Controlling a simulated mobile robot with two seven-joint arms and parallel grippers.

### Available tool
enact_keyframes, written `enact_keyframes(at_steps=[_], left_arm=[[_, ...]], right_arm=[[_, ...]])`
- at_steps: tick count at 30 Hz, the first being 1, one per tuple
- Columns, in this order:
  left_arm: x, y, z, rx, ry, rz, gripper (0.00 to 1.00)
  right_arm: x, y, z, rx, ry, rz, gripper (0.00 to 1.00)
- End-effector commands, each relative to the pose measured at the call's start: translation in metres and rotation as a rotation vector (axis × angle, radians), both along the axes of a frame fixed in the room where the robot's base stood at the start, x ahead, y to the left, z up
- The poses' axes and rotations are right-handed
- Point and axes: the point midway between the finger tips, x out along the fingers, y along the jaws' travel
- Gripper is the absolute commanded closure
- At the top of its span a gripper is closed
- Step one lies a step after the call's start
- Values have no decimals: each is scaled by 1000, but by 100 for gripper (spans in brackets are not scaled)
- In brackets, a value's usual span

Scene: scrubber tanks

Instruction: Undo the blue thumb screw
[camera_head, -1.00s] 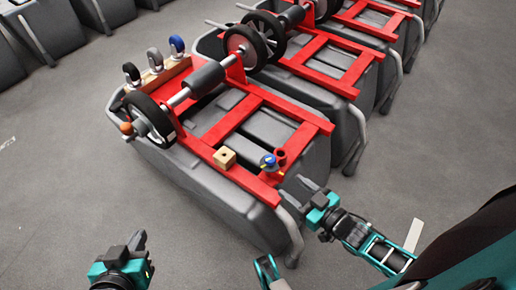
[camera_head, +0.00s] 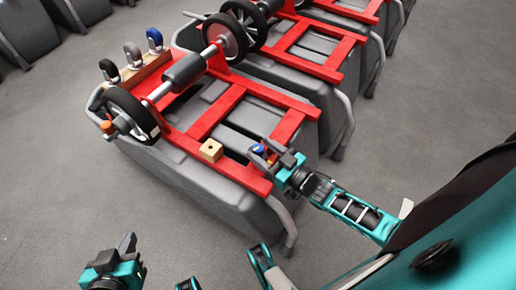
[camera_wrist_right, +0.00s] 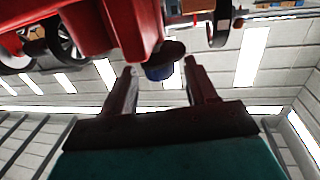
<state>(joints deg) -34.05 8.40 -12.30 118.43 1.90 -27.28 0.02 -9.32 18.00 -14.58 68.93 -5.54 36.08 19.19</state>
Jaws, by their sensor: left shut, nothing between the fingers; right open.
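The blue thumb screw (camera_head: 258,149) is on the red frame (camera_head: 212,112) of the nearest grey tank, near its front right corner. My right gripper (camera_head: 270,151) is at the screw, its fingers partly hiding it. In the right wrist view the blue screw (camera_wrist_right: 160,72) shows between and just beyond the two open fingertips (camera_wrist_right: 161,72), under the red frame's edge. I see no contact between fingers and screw. My left gripper (camera_head: 128,243) is shut and empty, low at the left, well apart from the tank.
A wooden block (camera_head: 211,150) with a hole sits on the red frame left of the screw. A black wheel (camera_head: 128,116) and three casters (camera_head: 133,54) are at the tank's far left end. More tanks stand behind. The floor at left is clear.

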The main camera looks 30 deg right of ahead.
Motion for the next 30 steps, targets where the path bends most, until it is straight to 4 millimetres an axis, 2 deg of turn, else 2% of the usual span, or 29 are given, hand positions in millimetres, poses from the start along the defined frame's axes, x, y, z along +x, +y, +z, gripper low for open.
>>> enact_keyframes(at_steps=[6, 15, 30], left_arm=[[0, -1, -4, -2, 3, 1, 100], [0, -1, -2, -3, 0, -1, 100], [2, 1, -2, 5, -5, -7, 100]], right_arm=[[17, 7, 0, 2, 1, 0, 43], [18, 8, 0, 2, 2, 0, 43], [18, 7, 0, 1, 1, 0, 91]])
